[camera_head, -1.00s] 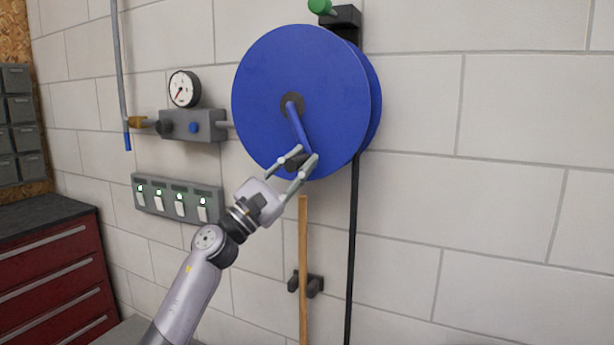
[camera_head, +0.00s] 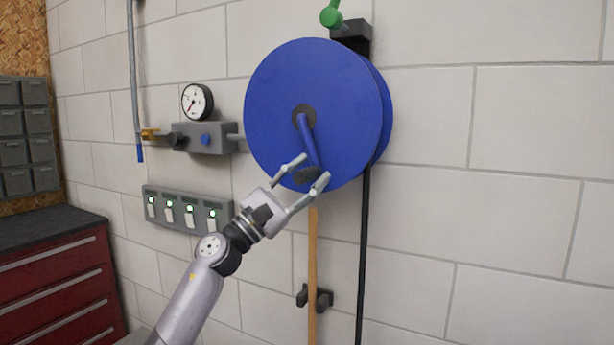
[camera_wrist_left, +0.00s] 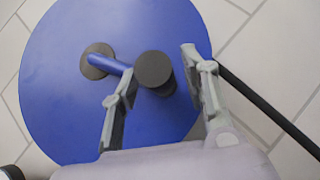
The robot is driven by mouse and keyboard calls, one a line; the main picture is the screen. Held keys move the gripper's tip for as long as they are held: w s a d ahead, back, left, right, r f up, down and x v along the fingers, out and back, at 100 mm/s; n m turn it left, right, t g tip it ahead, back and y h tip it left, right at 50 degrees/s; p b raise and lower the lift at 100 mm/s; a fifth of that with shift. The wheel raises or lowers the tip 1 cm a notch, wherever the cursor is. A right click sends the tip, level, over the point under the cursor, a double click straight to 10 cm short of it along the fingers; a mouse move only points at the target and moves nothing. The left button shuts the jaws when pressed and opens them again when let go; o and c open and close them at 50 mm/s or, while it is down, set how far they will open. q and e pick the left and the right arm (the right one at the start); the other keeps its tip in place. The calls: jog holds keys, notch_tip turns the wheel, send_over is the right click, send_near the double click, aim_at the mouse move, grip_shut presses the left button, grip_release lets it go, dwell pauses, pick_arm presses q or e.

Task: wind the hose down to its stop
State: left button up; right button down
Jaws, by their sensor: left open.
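The blue hose reel (camera_head: 300,85) is mounted on the wall, with a blue crank arm (camera_head: 308,138) pointing down and slightly right from its hub. The crank's dark knob (camera_head: 305,174) is at the arm's lower end. My left gripper (camera_head: 305,175) is open with its fingers to either side of the knob. In the left wrist view the knob (camera_wrist_left: 154,70) sits between the open fingertips (camera_wrist_left: 155,75), with gaps on both sides. The black hose (camera_head: 364,255) hangs from the reel's right side; its lower end is out of view. My right gripper is not in view.
A green-knobbed fitting (camera_head: 332,16) is above the reel. A gauge (camera_head: 197,102), a valve block (camera_head: 206,138) and a switch panel (camera_head: 186,208) are on the wall to the left. A wooden handle (camera_head: 313,270) hangs below the reel. A red drawer cabinet (camera_head: 55,280) stands lower left.

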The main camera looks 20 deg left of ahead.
pick_arm(q)
jog(key=v, duration=1.2)
jog(key=shift+d, duration=0.1)
